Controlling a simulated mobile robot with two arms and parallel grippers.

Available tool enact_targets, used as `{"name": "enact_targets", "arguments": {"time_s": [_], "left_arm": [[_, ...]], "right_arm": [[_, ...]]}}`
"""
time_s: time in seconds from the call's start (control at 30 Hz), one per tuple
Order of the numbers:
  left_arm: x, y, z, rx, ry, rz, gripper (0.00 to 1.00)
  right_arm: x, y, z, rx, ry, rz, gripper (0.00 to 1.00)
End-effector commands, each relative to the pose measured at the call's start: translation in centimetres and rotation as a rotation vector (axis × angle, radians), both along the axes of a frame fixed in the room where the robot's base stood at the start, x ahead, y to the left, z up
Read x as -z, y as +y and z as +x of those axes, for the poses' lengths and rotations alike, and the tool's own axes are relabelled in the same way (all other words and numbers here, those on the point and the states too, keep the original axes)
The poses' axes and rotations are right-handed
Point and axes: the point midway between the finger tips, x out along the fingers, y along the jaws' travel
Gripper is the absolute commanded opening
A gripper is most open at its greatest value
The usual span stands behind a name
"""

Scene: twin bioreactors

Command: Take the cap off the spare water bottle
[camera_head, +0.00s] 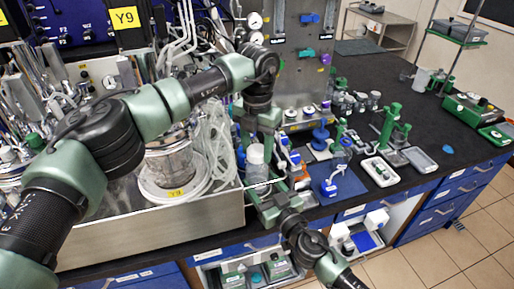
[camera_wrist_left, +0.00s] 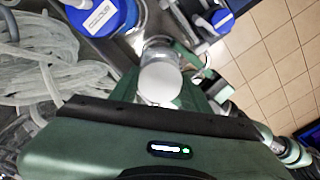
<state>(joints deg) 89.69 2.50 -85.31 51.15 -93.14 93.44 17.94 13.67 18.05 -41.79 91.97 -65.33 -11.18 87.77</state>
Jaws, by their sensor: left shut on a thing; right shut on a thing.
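The spare water bottle (camera_head: 257,173) is clear with a white cap (camera_head: 256,152) and stands upright at the bench's front edge, right of the metal tray. The white cap (camera_wrist_left: 160,84) also shows from above in the left wrist view. My left gripper (camera_head: 256,147) comes down from above and is shut on the cap. My right gripper (camera_head: 264,190) reaches in from the front, lower down, and is shut on the bottle's body. The bottle's lower part is partly hidden by the right gripper. I cannot tell whether the cap is turned or lifted.
A metal tray (camera_head: 150,235) with coiled clear tubing (camera_head: 215,150) and a vessel stands close on the left. Open drawers with items lie below the front edge. The bench's far right is clearer.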

Motion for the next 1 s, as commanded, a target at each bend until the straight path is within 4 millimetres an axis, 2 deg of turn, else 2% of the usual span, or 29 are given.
{"name": "enact_targets", "arguments": {"time_s": [0.37, 1.0], "left_arm": [[-0.1, 0.0, 0.0, 0.001, -0.001, -0.001, 0.00], [-2.2, 0.0, 0.0, 0.002, -0.001, -0.001, 0.00]], "right_arm": [[0.4, 0.0, -0.1, 0.000, 0.005, -0.003, 0.00], [0.3, 0.0, -0.1, 0.000, 0.005, -0.003, 0.00]]}}
